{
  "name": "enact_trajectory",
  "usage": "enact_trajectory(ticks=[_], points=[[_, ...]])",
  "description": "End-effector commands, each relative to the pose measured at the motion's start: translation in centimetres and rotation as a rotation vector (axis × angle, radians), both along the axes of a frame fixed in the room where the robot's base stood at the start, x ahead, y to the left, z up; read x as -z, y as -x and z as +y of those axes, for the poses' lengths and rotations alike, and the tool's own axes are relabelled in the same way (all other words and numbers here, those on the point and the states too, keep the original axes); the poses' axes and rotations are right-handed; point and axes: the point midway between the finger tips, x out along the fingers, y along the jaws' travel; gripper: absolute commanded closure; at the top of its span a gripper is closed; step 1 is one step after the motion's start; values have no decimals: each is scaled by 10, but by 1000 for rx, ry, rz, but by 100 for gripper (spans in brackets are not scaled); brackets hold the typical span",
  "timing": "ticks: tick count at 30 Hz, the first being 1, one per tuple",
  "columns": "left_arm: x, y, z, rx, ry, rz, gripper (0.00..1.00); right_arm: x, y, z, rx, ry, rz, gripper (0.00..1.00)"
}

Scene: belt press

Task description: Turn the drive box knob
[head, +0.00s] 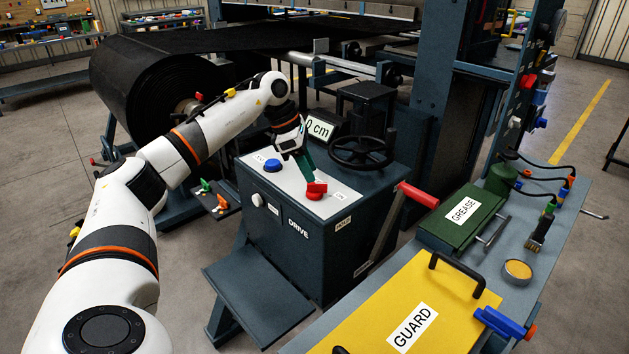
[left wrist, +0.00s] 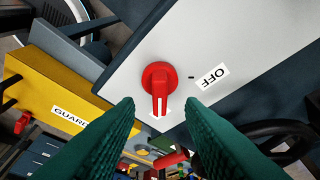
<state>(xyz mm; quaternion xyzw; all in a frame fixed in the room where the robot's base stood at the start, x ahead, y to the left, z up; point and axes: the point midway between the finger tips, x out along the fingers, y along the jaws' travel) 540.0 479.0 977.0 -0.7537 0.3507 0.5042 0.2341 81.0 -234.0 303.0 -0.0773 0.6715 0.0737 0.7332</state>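The drive box (head: 300,245) is a dark cabinet with a pale top panel. The red knob (head: 316,190) sits near the panel's front right corner. In the left wrist view the knob (left wrist: 158,78) has a white-lined handle pointing down the picture towards a partly hidden white label; the OFF label (left wrist: 213,76) is to its right. My left gripper (head: 309,180) has green fingers and is just above the knob. In the left wrist view the fingertips (left wrist: 160,105) are open, spread either side of the knob's handle, with no clear contact. My right gripper is not in view.
A blue button (head: 272,165), a display (head: 320,129) and a black handwheel (head: 361,150) are on the drive box. A red-handled lever (head: 417,195) stands at its right. The bench holds a yellow guard (head: 390,295) and a green grease box (head: 460,218).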

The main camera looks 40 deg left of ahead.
Motion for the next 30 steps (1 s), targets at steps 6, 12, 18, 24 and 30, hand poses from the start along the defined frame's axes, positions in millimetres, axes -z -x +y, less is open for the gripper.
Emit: enact_trajectory(ticks=[6, 12, 18, 24, 30], points=[[29, -7, -9, 1, 1, 1, 65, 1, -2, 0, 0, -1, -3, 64], [37, -10, -12, 0, 1, -1, 65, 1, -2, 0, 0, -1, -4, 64], [37, -10, -12, 0, 1, -1, 65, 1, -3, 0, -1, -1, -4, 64], [36, -10, -12, 0, 1, -1, 94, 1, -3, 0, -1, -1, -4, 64], [36, -10, -12, -2, 1, -1, 100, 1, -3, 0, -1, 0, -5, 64]])
